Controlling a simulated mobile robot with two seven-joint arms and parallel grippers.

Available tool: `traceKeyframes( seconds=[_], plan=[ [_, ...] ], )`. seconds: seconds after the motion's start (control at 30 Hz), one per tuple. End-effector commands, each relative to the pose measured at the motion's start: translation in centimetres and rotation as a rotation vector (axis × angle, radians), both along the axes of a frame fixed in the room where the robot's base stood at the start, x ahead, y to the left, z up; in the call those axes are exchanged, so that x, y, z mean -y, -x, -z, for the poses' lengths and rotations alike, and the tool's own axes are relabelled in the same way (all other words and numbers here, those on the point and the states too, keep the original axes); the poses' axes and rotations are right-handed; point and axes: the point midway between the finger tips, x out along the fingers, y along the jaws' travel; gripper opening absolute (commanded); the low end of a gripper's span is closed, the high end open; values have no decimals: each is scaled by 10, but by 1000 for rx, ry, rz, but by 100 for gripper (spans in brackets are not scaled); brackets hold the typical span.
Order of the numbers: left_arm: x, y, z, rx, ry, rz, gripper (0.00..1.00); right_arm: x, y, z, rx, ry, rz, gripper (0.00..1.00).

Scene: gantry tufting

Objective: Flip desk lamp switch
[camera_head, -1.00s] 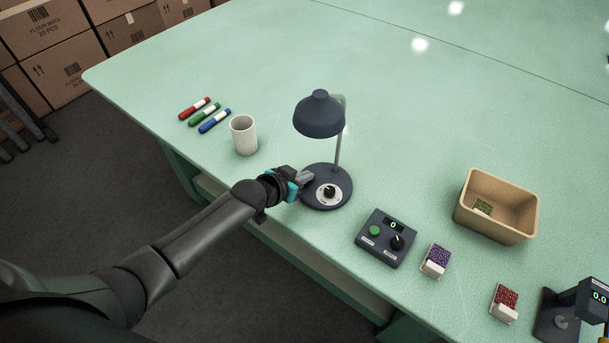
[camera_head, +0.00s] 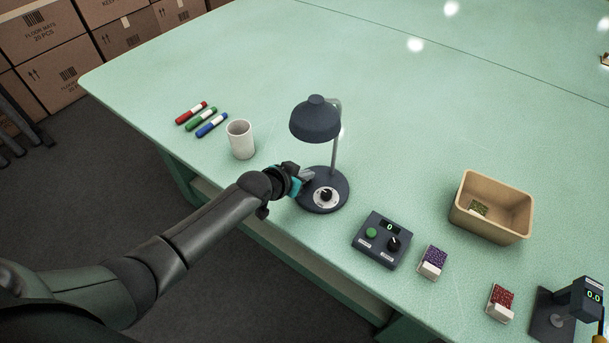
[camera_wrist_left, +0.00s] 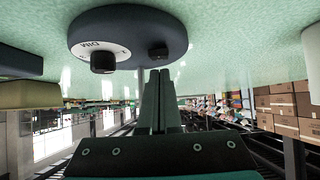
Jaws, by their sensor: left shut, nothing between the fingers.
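The dark desk lamp (camera_head: 316,121) stands upright on the green table, its shade above a round base (camera_head: 338,203). A black knob (camera_head: 326,194) sits on a pale dial on the base. The left wrist view, which appears upside down, shows the knob (camera_wrist_left: 103,63) beside a "DIM" label and a small dark switch-like nub (camera_wrist_left: 158,50) on the base (camera_wrist_left: 120,22). My left gripper (camera_head: 309,176) is shut and empty at the base's left edge. Its fingertips (camera_wrist_left: 159,73) point towards the nub; I cannot tell whether they touch it. My right gripper is out of view.
A white cup (camera_head: 240,140) and several markers (camera_head: 205,117) lie left of the lamp. A dark control box (camera_head: 381,240), two small packets, a tan bin (camera_head: 489,233) and a device with a display (camera_head: 572,300) are to the right. The table behind the lamp is clear.

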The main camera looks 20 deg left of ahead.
Motion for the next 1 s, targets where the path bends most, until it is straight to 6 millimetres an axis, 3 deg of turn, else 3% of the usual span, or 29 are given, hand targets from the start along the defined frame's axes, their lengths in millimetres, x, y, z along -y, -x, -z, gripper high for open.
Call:
traceKeyframes(
  seconds=[0.27, 0.63, 1.0],
  plan=[
    [0, 0, -6, 0, 0, 0, 0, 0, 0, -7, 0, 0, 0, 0],
    [2, -4, -47, 0, 0, -4, 0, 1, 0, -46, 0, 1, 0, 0],
    [-10, 29, -91, -1, -1, -3, 0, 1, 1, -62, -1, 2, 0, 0]
  ],
)
